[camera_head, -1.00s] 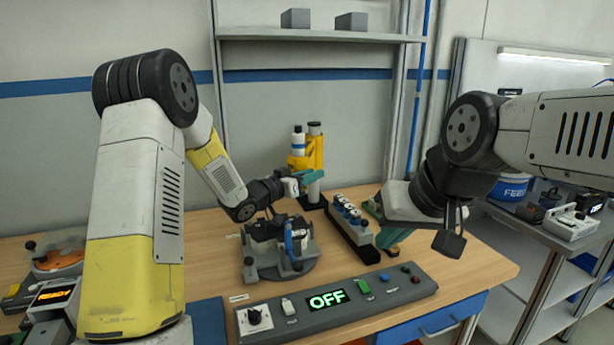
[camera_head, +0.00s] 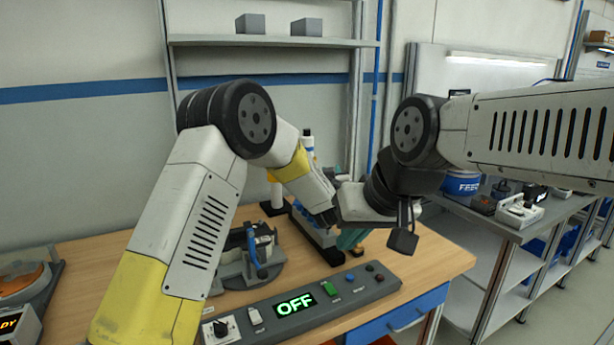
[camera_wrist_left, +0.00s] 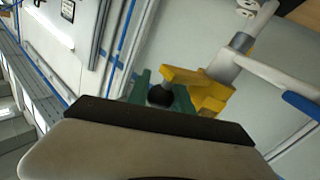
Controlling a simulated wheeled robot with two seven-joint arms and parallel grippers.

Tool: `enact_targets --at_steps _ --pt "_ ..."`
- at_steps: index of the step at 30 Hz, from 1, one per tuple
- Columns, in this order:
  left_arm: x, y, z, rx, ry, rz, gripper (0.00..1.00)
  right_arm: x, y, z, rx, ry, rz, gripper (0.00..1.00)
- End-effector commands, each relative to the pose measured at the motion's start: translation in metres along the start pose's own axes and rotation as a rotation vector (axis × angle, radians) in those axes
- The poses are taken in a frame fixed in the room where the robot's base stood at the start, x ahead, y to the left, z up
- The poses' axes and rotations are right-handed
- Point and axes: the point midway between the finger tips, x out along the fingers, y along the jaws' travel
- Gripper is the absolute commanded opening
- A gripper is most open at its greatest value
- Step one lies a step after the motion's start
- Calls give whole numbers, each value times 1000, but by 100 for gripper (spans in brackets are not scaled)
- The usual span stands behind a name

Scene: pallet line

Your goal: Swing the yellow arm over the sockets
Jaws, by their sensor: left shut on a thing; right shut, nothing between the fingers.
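The yellow arm (camera_wrist_left: 205,88) shows in the left wrist view, joined to a pale post, with a dark round knob (camera_wrist_left: 159,97) at its end. The teal fingers of my left gripper (camera_wrist_left: 163,90) are shut around that knob. In the head view my left forearm and right wrist hide most of the yellow arm and left gripper. The socket block (camera_head: 316,232), dark with blue-grey sockets, stands on the bench, partly covered by my arms. I cannot tell whether the yellow arm is over it. My right gripper (camera_head: 352,238) is shut and empty, beside the block.
A grey fixture with a blue handle (camera_head: 257,255) stands left of the sockets. A control panel (camera_head: 335,298) reading OFF runs along the bench front. My two arms are very close together above the bench. Bare wood lies at the bench's right end.

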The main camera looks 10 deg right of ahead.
Motion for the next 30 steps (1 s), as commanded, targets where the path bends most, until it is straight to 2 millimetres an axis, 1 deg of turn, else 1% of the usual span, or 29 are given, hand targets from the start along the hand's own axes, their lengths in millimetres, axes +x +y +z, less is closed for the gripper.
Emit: enact_targets --at_steps 1,3,9,24,25,27,28,30 --pt "4 7 3 -1 2 -16 0 0 0 0 0 0 0 0" --pt "11 12 4 -1 7 -43 0 0 0 0 0 0 0 0" --pt "20 21 7 -1 13 -91 0 0 0 0 0 0 0 0" --pt "23 27 8 -2 11 -99 0 0 0 0 0 0 0 0" --pt "23 27 8 -2 11 -98 33 0 0 0 0 0 0 0" --pt "23 27 8 -2 12 -99 46 0 0 0 0 0 0 0" --pt "23 26 8 -2 12 -100 48 0 0 0 0 0 0 0" --pt "23 26 8 -2 13 -101 48 0 0 0 0 0 0 0"
